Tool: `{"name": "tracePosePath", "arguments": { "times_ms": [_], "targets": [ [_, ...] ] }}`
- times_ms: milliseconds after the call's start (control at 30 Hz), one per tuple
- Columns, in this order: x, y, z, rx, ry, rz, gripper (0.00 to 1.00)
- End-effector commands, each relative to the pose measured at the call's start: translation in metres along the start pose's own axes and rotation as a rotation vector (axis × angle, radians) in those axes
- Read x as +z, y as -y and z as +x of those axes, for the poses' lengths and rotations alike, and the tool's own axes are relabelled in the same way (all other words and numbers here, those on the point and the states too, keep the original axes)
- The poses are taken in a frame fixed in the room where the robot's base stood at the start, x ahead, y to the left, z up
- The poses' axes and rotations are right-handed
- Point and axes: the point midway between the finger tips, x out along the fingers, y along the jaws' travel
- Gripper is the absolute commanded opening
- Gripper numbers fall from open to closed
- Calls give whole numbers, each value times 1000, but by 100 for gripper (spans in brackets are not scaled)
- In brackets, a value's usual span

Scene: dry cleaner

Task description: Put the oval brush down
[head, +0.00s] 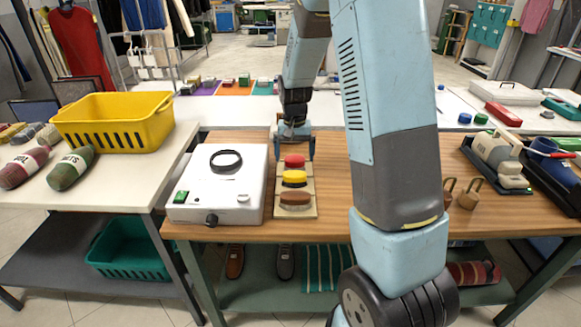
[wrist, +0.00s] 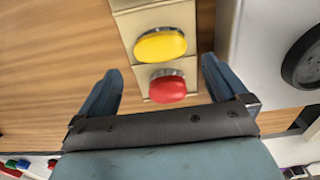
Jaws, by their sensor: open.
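A pale board (head: 306,207) on the wooden table holds three oval brush-like pieces in a row. The red oval brush (head: 294,161) is at the far end, the yellow one (head: 294,178) in the middle and the brown one (head: 295,198) nearest. My gripper (head: 295,146) is open at the far end of the board. In the wrist view its fingers (wrist: 160,68) stand apart, one on each side of the red brush (wrist: 167,89), with gaps visible. The yellow brush (wrist: 160,45) lies just beyond the fingertips. The brown one is out of the wrist view.
A white box with a dark ring (head: 226,160) and green switch stands close left of the board. Brown wooden-handled items (head: 468,195) and a cream machine (head: 497,160) are to the right. A yellow basket (head: 115,122) sits on the left table. Bare tabletop (head: 335,190) lies right of the board.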

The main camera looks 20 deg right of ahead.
Motion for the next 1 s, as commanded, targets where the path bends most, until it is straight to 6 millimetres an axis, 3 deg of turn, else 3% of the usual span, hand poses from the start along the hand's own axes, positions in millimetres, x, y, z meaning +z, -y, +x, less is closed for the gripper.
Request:
{"name": "tracePosePath", "arguments": {
  "times_ms": [100, 367, 533, 1000],
  "targets": [
    [-1, 0, -20, -1, -3, 0, 100],
    [1, 0, -40, -1, -2, -1, 100],
    [12, -4, -66, -19, -30, -15, 100],
    [101, -35, -173, -88, -191, -125, 100]
  ]
}}
